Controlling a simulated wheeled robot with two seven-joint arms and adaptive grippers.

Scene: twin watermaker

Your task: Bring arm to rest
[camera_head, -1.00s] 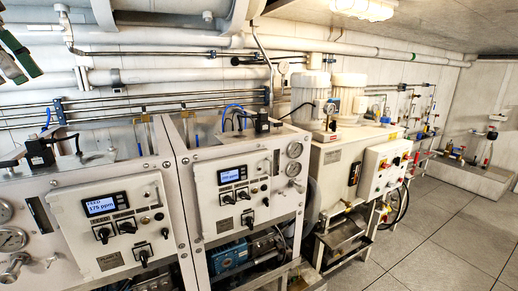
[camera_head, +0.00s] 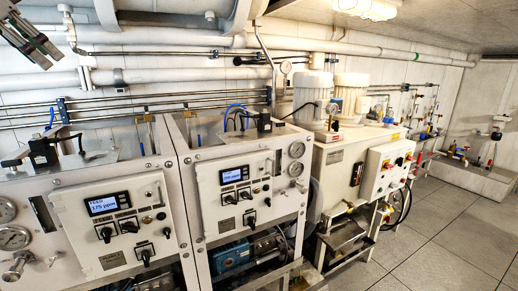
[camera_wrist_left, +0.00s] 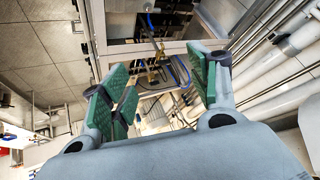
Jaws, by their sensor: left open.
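My left gripper (camera_head: 50,60) shows at the top left corner of the head view, in front of the wall pipes and above the left watermaker unit (camera_head: 112,215). Its two fingers are apart and nothing is between them. In the left wrist view the gripper (camera_wrist_left: 163,85) is open, with green finger pads spread left and right. Behind the pads an open metal frame with blue tubing (camera_wrist_left: 165,70) shows, apart from the fingers. Most of the left arm is outside the head view. My right gripper is in neither view.
A second watermaker unit (camera_head: 245,185) with a display stands to the right of the first. Beyond it are a cabinet with two white motors (camera_head: 312,92) and a control box (camera_head: 388,165). Pipes (camera_head: 160,76) run along the wall. Tiled floor (camera_head: 440,235) at the right is clear.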

